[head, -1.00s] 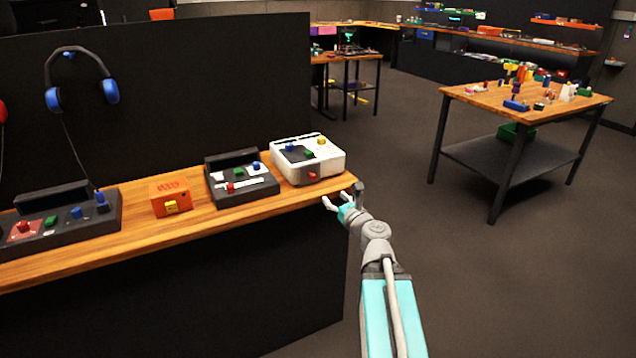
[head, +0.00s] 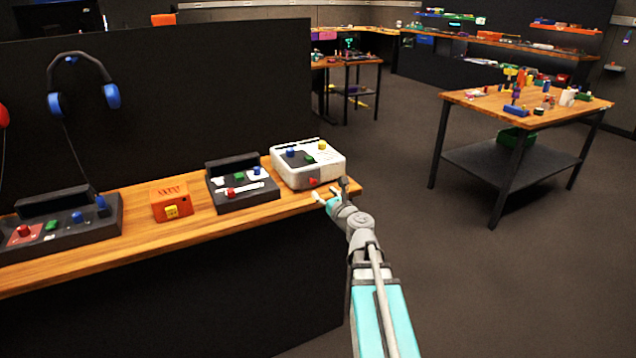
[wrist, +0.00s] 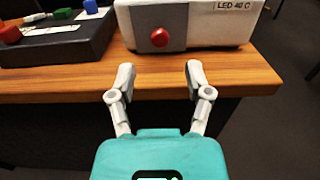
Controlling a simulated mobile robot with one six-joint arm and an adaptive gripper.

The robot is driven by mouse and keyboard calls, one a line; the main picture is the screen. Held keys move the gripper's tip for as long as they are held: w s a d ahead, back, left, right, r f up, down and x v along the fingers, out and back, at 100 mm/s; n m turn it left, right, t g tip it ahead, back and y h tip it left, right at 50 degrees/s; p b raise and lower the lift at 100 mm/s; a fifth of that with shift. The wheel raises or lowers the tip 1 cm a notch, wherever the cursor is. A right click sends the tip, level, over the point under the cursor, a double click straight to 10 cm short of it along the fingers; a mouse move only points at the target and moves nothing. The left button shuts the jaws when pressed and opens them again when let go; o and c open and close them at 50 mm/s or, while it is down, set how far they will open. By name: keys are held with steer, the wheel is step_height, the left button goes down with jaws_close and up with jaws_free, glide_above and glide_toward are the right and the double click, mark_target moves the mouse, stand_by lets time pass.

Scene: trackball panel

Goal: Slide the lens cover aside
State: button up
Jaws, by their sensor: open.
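A white box panel (head: 322,172) with a dark top section and blue, green and yellow knobs stands near the right end of the wooden bench. In the wrist view the front of the white panel (wrist: 225,28) shows a grey plate with a red ball or button (wrist: 159,37) and a label reading "LED 40 C". I cannot tell which part is the lens cover. My gripper (head: 329,192) is just in front of this panel at the bench edge. In the wrist view my gripper (wrist: 157,76) is open and empty, its fingers either side of the red part and short of it.
A dark console (head: 243,190) stands left of the white panel, then an orange box (head: 171,203) and another dark console (head: 62,226). A dark partition stands behind. The bench (wrist: 60,84) has a thin bare front strip.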

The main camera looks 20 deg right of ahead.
mark_target(315, 183)
steer(key=w, duration=0.7)
steer(key=shift+w+a, duration=0.15)
jaws_close()
